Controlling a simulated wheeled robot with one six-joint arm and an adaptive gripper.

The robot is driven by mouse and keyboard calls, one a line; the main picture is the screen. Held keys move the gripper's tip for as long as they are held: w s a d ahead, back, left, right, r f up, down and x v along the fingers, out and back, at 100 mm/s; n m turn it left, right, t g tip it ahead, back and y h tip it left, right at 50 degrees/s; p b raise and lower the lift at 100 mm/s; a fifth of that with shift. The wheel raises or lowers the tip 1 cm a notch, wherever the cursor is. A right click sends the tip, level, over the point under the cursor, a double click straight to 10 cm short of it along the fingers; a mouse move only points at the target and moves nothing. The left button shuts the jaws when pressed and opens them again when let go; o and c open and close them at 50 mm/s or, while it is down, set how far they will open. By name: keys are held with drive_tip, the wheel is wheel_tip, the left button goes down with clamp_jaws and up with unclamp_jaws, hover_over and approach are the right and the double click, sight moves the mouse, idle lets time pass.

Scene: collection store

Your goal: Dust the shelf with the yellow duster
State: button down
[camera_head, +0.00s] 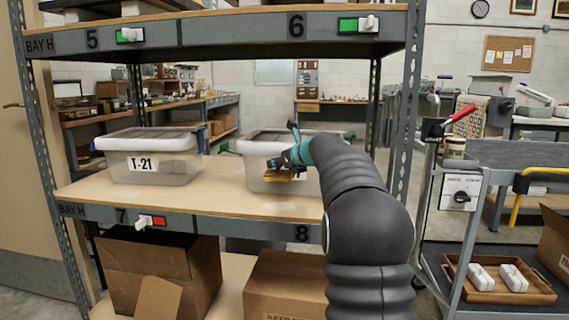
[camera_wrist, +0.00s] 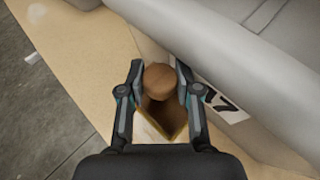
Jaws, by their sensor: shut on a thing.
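The yellow duster (camera_head: 284,178) is in my gripper (camera_head: 291,160), low over the middle shelf (camera_head: 225,202) in front of the right-hand bin. In the wrist view, my gripper's fingers (camera_wrist: 159,76) are shut on either side of the duster's round wooden knob (camera_wrist: 158,77). The duster's brown and yellow-edged body (camera_wrist: 163,117) shows below the knob. The shelf board (camera_wrist: 70,62) is tan and looks slightly pale in patches. I cannot tell whether the duster touches it.
A lidded bin labelled T-21 (camera_head: 150,157) stands on the shelf's left. A second lidded bin (camera_head: 257,145) stands right behind my gripper; its label shows in the wrist view. An upper shelf (camera_head: 220,34) hangs above. Cardboard boxes (camera_head: 160,262) sit below. A trolley (camera_head: 470,215) stands at right.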

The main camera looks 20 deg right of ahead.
sight(277, 180)
drive_tip(key=shift+w+a+f+b, duration=0.1)
drive_tip(key=shift+a+f+b, duration=0.05)
drive_tip(key=shift+f+b, duration=0.45)
drive_tip(key=shift+a+f+b, duration=0.15)
drive_tip(key=shift+f+b, duration=0.35)
drive_tip(key=shift+f, duration=0.05)
wheel_tip(277, 180, down, 3)
drive_tip(key=b, duration=0.4)
drive_tip(key=shift+d+f, duration=0.1)
drive_tip(key=shift+f, duration=0.1)
drive_tip(key=shift+f+b, duration=0.7)
drive_tip(key=shift+f, duration=0.3)
